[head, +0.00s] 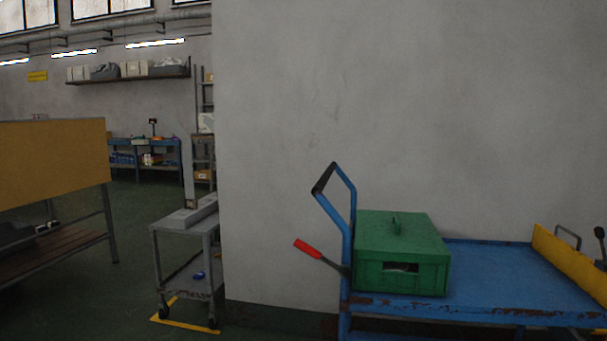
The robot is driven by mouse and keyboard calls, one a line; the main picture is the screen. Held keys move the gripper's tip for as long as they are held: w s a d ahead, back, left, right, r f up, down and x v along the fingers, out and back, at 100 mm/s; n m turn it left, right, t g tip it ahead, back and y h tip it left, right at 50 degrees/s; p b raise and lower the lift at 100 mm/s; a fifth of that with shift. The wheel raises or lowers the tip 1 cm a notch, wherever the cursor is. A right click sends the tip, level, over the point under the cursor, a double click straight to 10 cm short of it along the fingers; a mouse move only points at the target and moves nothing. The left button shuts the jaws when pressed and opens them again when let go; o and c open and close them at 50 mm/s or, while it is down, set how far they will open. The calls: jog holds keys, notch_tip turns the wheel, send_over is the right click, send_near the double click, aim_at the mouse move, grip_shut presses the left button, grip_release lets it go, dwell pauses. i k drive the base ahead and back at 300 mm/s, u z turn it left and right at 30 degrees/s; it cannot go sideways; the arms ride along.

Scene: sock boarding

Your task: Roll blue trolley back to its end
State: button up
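The blue trolley (490,285) stands at the lower right of the head view, alongside a grey wall. Its blue push handle with a black grip (323,177) rises at its left end. A lever with a red grip (308,248) sticks out to the left below the handle. A green box (402,240) with a lid handle sits on the trolley's left part. A yellow board (572,262) stands across its right part. The trolley's wheels are below the picture. My gripper is not in view.
A small grey wheeled stand (184,238) is left of the trolley, by a yellow floor marking (165,321). A bench with a tan panel (52,160) is at the far left. Green floor (112,295) between them is clear. A blue workbench (145,158) stands at the back.

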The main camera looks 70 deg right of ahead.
aim_at(503, 283)
jog(key=z, duration=0.55)
jog(key=i, duration=0.95)
jog(key=z, duration=0.95)
